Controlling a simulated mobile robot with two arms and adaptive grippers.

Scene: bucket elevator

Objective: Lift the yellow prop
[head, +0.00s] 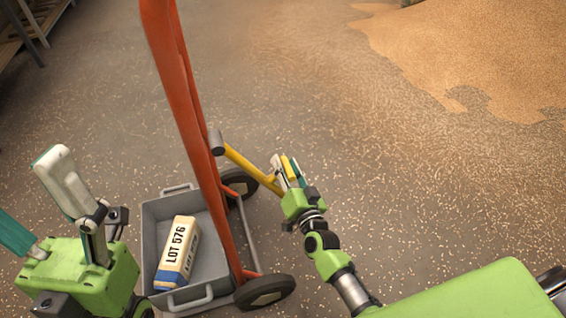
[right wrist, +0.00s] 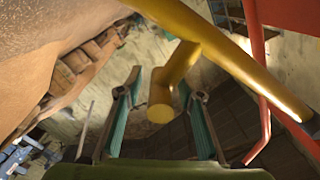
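The yellow prop (head: 245,165) is a bar slanting down to the right from a grey cylinder end beside the red-orange cart frame, with a short crosspiece at its lower part. My right gripper (head: 283,168) is at that lower end. In the right wrist view the prop's stub (right wrist: 166,92) stands between the two teal-padded fingers of the right gripper (right wrist: 158,95). The fingers are apart, with a clear gap on the left; contact on the right cannot be told. My left gripper (head: 32,195) is open and empty at the far left, away from the prop.
The red-orange cart frame (head: 183,95) rises left of the prop on black wheels (head: 264,291). A grey tray (head: 152,215) beside it holds a "LOT 576" box (head: 178,250). A grain pile (head: 470,45) lies at the back right. The grain-strewn floor between is open.

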